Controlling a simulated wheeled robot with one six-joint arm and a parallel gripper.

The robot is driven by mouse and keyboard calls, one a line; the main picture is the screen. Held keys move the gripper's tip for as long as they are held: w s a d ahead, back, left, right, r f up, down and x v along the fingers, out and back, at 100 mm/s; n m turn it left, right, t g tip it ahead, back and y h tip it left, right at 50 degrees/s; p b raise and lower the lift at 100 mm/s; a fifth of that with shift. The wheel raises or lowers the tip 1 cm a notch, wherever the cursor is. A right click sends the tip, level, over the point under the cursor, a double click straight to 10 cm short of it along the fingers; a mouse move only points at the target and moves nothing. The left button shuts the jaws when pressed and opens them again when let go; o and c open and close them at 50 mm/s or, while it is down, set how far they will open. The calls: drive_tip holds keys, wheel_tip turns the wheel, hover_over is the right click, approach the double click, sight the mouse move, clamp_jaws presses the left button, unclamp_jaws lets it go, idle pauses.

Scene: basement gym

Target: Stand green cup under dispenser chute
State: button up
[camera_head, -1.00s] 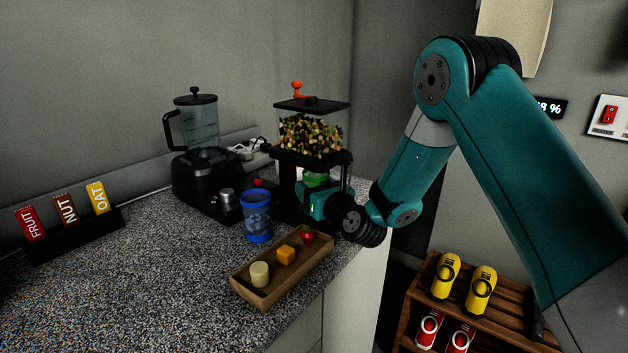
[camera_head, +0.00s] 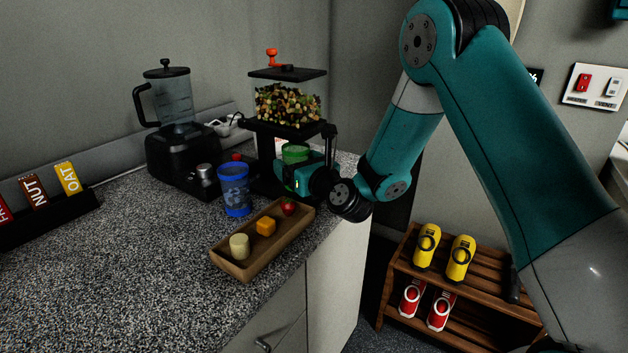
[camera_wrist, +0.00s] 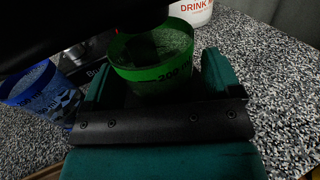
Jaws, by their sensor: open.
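The green cup (camera_head: 295,152) stands upright below the nut-filled hopper of the dispenser (camera_head: 288,104). In the wrist view the cup (camera_wrist: 150,72) shows its open top, with the dispenser's dark underside partly covering it. My gripper (camera_head: 299,176) is at the cup's near side. In the wrist view the gripper (camera_wrist: 157,75) is open, one finger on each side of the cup. I cannot tell whether either finger touches it. The cup's base is hidden by the gripper.
A blue cup (camera_head: 235,190) stands left of the dispenser. A wooden tray (camera_head: 240,272) with food pieces lies in front. A blender (camera_head: 175,140) stands behind left. A white container (camera_wrist: 192,10) is beyond the green cup. The left front counter is clear.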

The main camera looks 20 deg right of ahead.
drive_tip(key=b+v, duration=0.4)
drive_tip(key=v, duration=0.1)
drive_tip(key=b+v, duration=0.3)
drive_tip(key=v, duration=0.1)
drive_tip(key=shift+s+d+f+b, duration=0.1)
drive_tip(key=shift+s+f+b, duration=0.1)
drive_tip(key=shift+s+b, duration=0.2)
drive_tip(key=shift+s+r, duration=0.15)
drive_tip(key=shift+s, duration=0.2)
idle(0.4)
